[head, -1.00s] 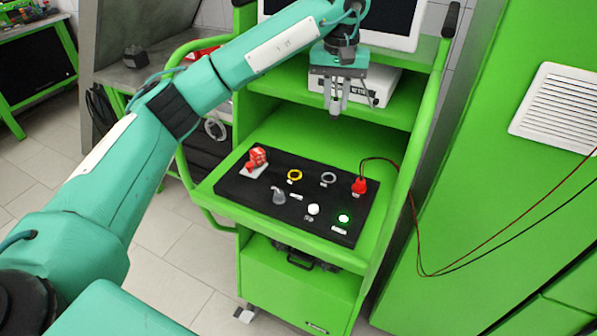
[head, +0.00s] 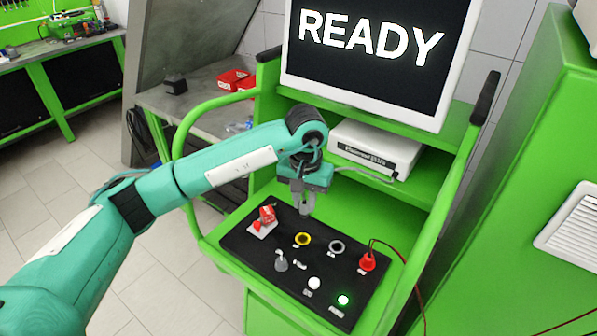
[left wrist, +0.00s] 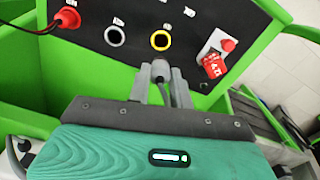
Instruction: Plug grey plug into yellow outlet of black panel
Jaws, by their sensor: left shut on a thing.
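The black panel (head: 262,243) lies on the green bench. Its yellow outlet (head: 303,239) is a yellow ring with a dark centre; it shows beyond my fingertips in the left wrist view (left wrist: 160,40). My left gripper (head: 305,212) points down just above and behind the outlet in the head view. In the left wrist view its fingers (left wrist: 162,80) are shut on the grey plug (left wrist: 159,70), whose cable runs back toward the wrist. The plug's tip appears close to the outlet but apart from it. The plug is hard to make out in the head view. My right gripper is out of view.
The panel also carries a grey outlet (head: 337,247), a red plug (head: 367,262) with cable, a red switch (head: 267,215), a grey knob (head: 281,262), a white button (head: 314,284) and a lit green button (head: 343,300). A screen (head: 372,45) reading READY stands behind.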

